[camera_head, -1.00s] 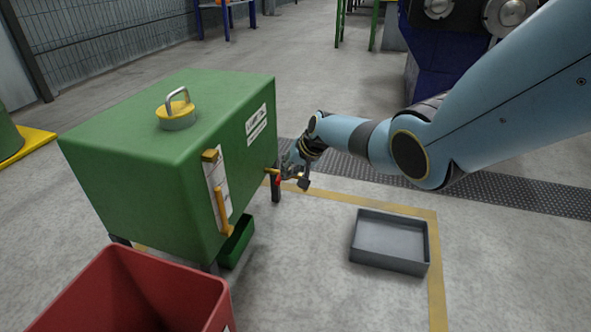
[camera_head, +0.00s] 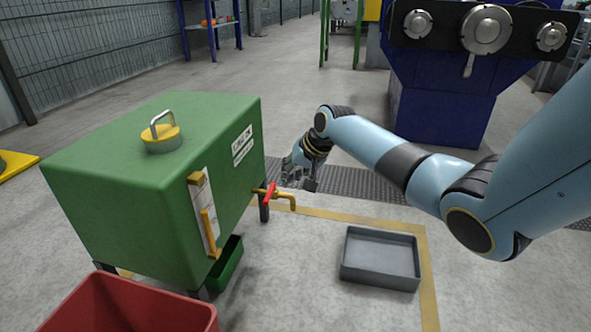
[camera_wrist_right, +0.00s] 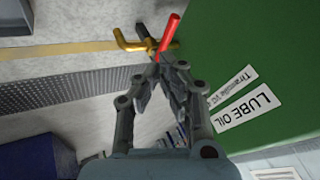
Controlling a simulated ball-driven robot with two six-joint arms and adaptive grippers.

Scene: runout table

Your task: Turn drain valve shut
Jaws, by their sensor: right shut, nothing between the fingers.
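The green tank (camera_head: 130,190) stands at the left, marked LUBE OIL in the wrist view. Its brass drain pipe (camera_head: 287,196) sticks out to the right and bends down at the end. The valve's red lever (camera_head: 270,193) sits across the pipe at a slant. The lever also shows in the wrist view (camera_wrist_right: 170,32), with the brass pipe (camera_wrist_right: 132,45) beside it. My right gripper (camera_head: 287,172) is behind and above the valve, beside the tank. Its fingertips (camera_wrist_right: 165,68) are shut and empty, close to the lever's lower end in the wrist view; contact cannot be told.
A grey tray (camera_head: 380,259) lies on the floor at the right, inside a yellow line. A red bin (camera_head: 130,310) stands in front of the tank, and a green trough (camera_head: 228,264) is under it. A blue machine (camera_head: 435,105) stands behind my right arm.

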